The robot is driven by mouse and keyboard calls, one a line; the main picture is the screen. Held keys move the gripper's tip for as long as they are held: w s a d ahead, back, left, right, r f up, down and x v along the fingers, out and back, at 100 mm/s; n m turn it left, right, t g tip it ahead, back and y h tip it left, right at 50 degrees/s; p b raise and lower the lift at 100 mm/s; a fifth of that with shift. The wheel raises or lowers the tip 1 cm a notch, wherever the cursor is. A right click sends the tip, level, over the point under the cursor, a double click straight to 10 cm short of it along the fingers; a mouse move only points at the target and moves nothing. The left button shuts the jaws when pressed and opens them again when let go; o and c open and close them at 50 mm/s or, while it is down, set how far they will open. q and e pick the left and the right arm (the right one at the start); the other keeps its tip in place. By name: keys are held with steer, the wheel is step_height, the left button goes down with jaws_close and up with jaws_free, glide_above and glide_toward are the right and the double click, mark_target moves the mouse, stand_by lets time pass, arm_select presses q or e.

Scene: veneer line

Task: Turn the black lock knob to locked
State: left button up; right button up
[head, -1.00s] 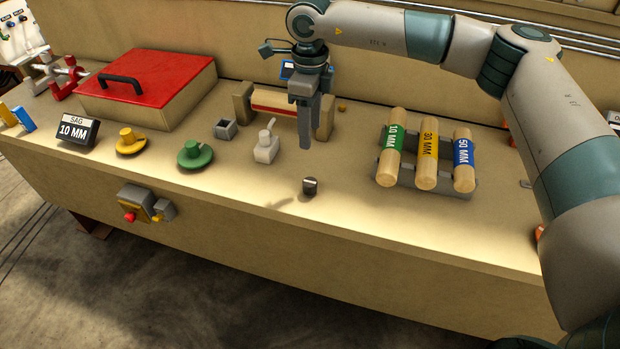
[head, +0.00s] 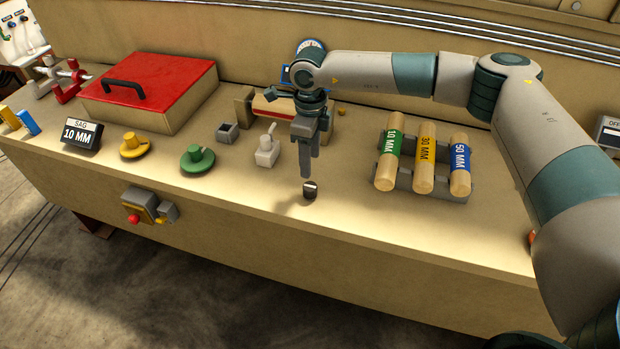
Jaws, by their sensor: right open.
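The black lock knob (head: 310,190) is a small dark cylinder with a pale mark on its top, near the front edge of the bench. My right gripper (head: 307,174) points down just above and behind the knob, its fingertips very close to it. It is open, with nothing seen between its fingers. Whether a finger touches the knob cannot be told. My left gripper is not in view.
A grey toggle (head: 267,150) stands left of the gripper. A rack with several labelled rollers (head: 424,158) is on the right. A red-lidded box (head: 150,80) is at back left. Bench front right is clear.

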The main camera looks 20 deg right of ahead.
mark_target(310, 186)
step_height(310, 186, down, 8)
steer(key=p, duration=0.3)
steer(key=shift+f, duration=0.15)
steer(key=shift+f+p, duration=0.3)
steer(key=shift+f, duration=0.55)
steer(key=c, duration=1.1)
